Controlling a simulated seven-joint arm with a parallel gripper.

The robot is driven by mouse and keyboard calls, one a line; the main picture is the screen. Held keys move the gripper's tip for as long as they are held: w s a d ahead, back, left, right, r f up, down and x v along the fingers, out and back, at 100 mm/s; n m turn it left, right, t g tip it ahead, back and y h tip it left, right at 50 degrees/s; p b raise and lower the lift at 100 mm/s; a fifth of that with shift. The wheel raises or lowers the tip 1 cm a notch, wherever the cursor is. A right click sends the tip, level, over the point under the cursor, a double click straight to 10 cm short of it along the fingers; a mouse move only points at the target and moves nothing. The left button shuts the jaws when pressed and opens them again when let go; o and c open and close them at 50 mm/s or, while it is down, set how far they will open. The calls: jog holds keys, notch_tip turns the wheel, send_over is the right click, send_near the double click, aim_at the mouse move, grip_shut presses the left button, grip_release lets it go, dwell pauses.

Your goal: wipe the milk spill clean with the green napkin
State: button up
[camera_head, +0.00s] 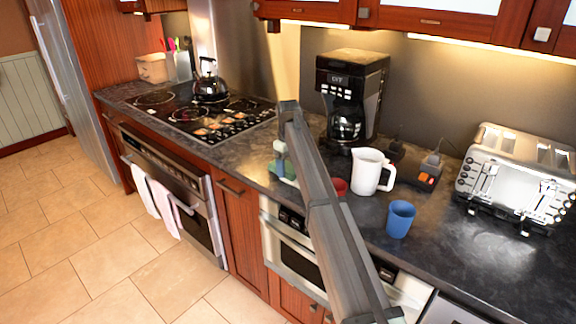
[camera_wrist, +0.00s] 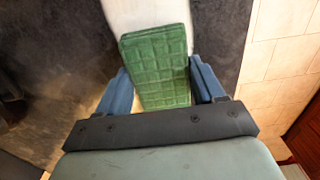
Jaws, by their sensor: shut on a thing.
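The green napkin (camera_wrist: 158,66) is a quilted, folded pad between the two blue fingers of my gripper (camera_wrist: 160,84) in the wrist view. My gripper is shut on it. In the head view my gripper (camera_head: 281,160) is low over the counter, left of the white mug, with a little green showing at it. A white patch (camera_wrist: 147,14) lies on the dark counter beyond the napkin in the wrist view; it looks like the milk spill. The napkin covers part of it. My arm hides that part of the counter in the head view.
On the counter (camera_head: 350,215) stand a white mug (camera_head: 371,171), a blue cup (camera_head: 400,219), a partly hidden red cup (camera_head: 340,187), a coffee maker (camera_head: 350,95) and a toaster (camera_head: 517,178). The stove (camera_head: 190,115) with a kettle (camera_head: 210,84) is to the left. The counter's front edge is close to my gripper.

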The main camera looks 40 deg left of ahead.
jog(key=shift+f, duration=0.35)
dwell(0.5)
jog(key=shift+d, duration=7)
jog(key=shift+a, duration=0.15)
jog(key=shift+a, duration=7)
jog(key=shift+d+f, duration=0.1)
jog(key=shift+d, duration=0.1)
